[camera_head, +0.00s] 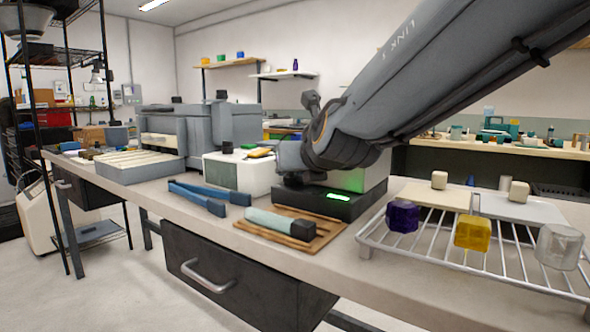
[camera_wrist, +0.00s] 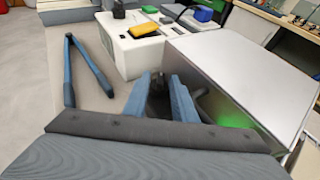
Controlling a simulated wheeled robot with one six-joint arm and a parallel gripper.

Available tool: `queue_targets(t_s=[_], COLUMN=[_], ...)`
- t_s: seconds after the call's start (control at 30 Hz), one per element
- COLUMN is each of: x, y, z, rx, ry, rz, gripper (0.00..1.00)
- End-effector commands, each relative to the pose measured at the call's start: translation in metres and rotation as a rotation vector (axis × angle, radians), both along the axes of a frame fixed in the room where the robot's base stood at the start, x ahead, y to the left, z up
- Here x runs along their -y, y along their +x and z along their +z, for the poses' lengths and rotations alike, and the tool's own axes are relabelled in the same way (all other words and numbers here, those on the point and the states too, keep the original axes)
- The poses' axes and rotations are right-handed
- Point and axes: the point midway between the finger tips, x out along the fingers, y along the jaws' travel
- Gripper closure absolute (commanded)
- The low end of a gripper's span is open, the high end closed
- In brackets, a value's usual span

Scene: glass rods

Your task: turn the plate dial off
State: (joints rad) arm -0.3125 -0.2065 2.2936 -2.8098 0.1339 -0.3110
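The plate appears to be the device with a black base (camera_head: 330,200) and a lit green strip on its front, partly hidden behind my arm in the head view. In the wrist view a large silver-grey box (camera_wrist: 245,75) with a green glow low on its side stands just right of my gripper. My gripper (camera_wrist: 160,82) shows two blue fingers set apart with a dark shape between them. I cannot tell whether that shape is the dial or whether the fingers touch it. The fingertips are hidden in the head view, and no dial shows clearly.
Blue tongs (camera_head: 199,199) lie left of the plate device. A wooden board (camera_head: 308,244) with a pale, black-ended piece lies in front. A white box (camera_head: 240,175) stands behind. A wire rack (camera_head: 480,262) with purple, yellow and clear blocks is at right.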

Motion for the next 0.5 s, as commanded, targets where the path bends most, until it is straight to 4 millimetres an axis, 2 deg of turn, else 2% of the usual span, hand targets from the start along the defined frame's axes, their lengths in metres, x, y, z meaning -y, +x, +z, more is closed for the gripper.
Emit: queue_targets(t_s=[0.5], x=[-0.0004], y=[-0.0022], z=[-0.0005], rx=[-0.009], ry=[-0.001], rz=[-0.024], gripper=[0.72])
